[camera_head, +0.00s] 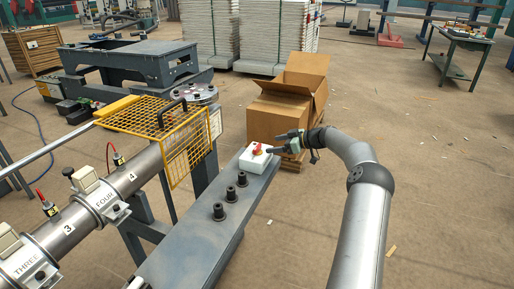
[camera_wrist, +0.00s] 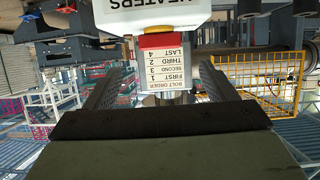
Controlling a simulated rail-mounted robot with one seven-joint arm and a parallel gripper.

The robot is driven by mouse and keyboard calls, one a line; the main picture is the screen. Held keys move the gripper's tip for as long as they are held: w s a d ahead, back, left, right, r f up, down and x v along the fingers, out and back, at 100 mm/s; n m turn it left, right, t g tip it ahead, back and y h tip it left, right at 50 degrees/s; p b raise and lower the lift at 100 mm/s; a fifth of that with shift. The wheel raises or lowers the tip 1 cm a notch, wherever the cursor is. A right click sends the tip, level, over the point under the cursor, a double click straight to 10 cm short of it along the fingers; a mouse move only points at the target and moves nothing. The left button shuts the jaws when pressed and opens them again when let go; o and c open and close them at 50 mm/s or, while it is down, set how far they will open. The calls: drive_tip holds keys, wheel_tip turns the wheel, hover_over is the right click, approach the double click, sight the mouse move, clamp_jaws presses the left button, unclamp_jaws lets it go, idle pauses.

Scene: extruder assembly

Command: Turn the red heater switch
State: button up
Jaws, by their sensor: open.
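The red heater switch (camera_head: 257,150) sits on a yellow base on top of a white box (camera_head: 250,162) at the far end of a grey beam. My gripper (camera_head: 276,149) is just right of the switch, at about its height. In the wrist view, which is upside down, the white box (camera_wrist: 165,12) reads "HEATERS". The red switch (camera_wrist: 165,41) shows edge-on below it, over a yellow strip. My open gripper (camera_wrist: 157,88) has one finger on each side of the switch in this view. I cannot tell whether either finger touches it.
Several black knobs (camera_head: 231,193) stand along the grey beam (camera_head: 200,245). A yellow mesh guard (camera_head: 185,150) and a steel barrel (camera_head: 120,185) are on the left. A cardboard box (camera_head: 280,118) stands behind. A bolt order card (camera_wrist: 163,73) shows between the fingers. The floor at right is mostly clear.

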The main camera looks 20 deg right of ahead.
sight(258, 147)
drive_tip(key=x, duration=0.9)
drive_tip(key=shift+w+a, duration=0.1)
drive_tip(key=shift+f, duration=0.1)
drive_tip(key=c, duration=1)
